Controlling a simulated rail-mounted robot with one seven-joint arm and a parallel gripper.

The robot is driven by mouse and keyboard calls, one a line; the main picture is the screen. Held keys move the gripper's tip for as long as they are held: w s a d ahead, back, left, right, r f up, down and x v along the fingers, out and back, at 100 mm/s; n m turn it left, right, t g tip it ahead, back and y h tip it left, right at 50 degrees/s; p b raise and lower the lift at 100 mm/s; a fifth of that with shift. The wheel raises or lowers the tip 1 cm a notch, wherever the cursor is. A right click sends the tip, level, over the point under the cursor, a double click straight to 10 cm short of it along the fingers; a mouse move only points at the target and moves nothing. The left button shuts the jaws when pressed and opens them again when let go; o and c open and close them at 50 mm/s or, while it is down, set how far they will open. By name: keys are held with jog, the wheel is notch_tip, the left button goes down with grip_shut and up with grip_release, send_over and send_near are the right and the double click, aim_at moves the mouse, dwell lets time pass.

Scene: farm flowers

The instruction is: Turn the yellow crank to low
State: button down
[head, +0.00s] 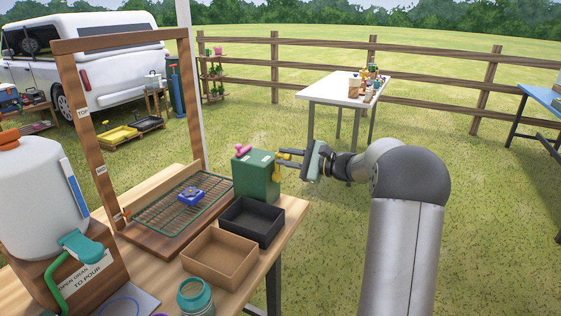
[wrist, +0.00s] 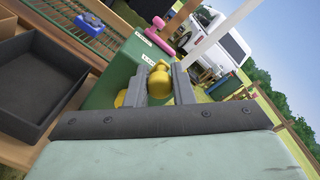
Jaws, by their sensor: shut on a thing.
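The yellow crank (wrist: 160,80) is on the side of a green box (head: 256,178) that stands at the back right corner of the wooden table. In the head view the crank (head: 279,168) is small and partly hidden by my fingers. My gripper (head: 290,160) reaches in from the right and is shut on the yellow crank. In the wrist view my gripper (wrist: 158,88) has one finger on each side of the rounded yellow knob. Small white labels (wrist: 148,59) sit on the box near the crank, too small to read. The crank's exact setting cannot be told.
A pink handle (head: 243,150) sits on the green box. A black tray (head: 236,239) and a brown tray (head: 190,262) stand in front of it. A wooden frame (head: 92,150) and a wire rack (head: 160,207) with a blue item are at left. Open grass lies right.

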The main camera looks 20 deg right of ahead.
jog(key=shift+f, duration=0.1)
jog(key=c, duration=1.3)
grip_release()
jog(key=shift+a, duration=0.1)
jog(key=shift+s, duration=0.1)
jog(key=v, duration=1.7)
jog(key=shift+s, duration=0.1)
